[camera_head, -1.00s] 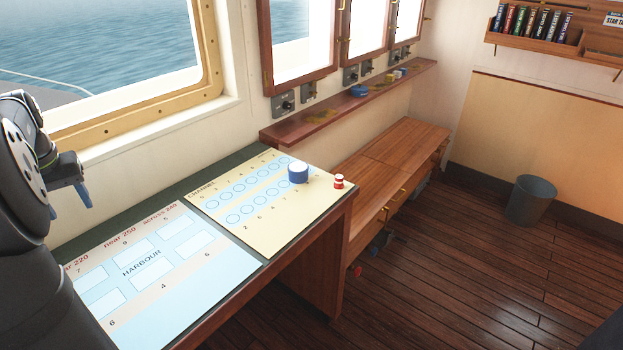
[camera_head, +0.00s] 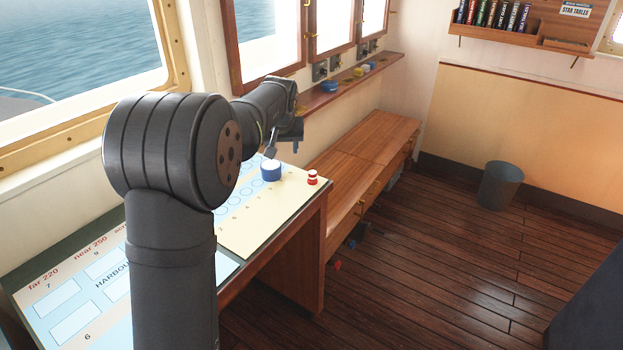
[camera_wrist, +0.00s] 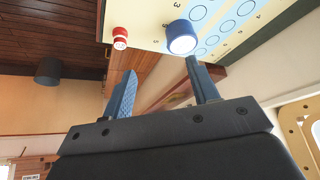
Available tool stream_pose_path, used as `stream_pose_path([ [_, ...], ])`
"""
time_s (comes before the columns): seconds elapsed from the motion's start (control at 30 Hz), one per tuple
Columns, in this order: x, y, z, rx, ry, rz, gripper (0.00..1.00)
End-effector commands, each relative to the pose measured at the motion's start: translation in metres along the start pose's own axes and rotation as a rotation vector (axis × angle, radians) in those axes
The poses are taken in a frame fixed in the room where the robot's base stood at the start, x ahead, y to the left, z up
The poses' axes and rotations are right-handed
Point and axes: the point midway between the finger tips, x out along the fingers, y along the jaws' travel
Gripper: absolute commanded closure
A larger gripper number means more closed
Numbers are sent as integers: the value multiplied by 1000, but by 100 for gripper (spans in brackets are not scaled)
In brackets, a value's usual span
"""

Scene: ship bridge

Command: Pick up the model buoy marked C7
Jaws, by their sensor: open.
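Two small objects stand at the far end of the cream channel chart (camera_head: 240,241): a blue one with a white top (camera_head: 270,171) and a smaller red and white one (camera_head: 312,178). Both show in the wrist view, the blue one (camera_wrist: 178,30) right of the red and white one (camera_wrist: 120,35). I cannot read C7 on either. My gripper (camera_head: 283,146) is open and empty, above and just behind the blue object in the head view. In the wrist view its blue fingertips (camera_wrist: 161,68) are apart, touching neither object; the right fingertip is near the blue object.
The blue harbour chart (camera_head: 70,300) lies on the near part of the desk, partly hidden by my arm. A wooden bench (camera_head: 365,160) runs beyond the desk. A narrow shelf (camera_head: 350,83) with small items lies along the wall. A bin (camera_head: 500,186) stands on the floor.

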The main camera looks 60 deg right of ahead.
Motion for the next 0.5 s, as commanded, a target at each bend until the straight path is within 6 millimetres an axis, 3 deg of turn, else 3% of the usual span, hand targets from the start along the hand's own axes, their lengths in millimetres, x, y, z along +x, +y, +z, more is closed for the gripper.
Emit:
stream_pose_path([
  [0.03,2,28,1,25,11,16,46],
  [0.1,3,52,2,41,24,32,46],
  [0.2,4,74,2,57,36,46,46],
  [0.37,17,83,3,61,39,51,46],
  [0.5,45,83,2,61,36,50,46],
])
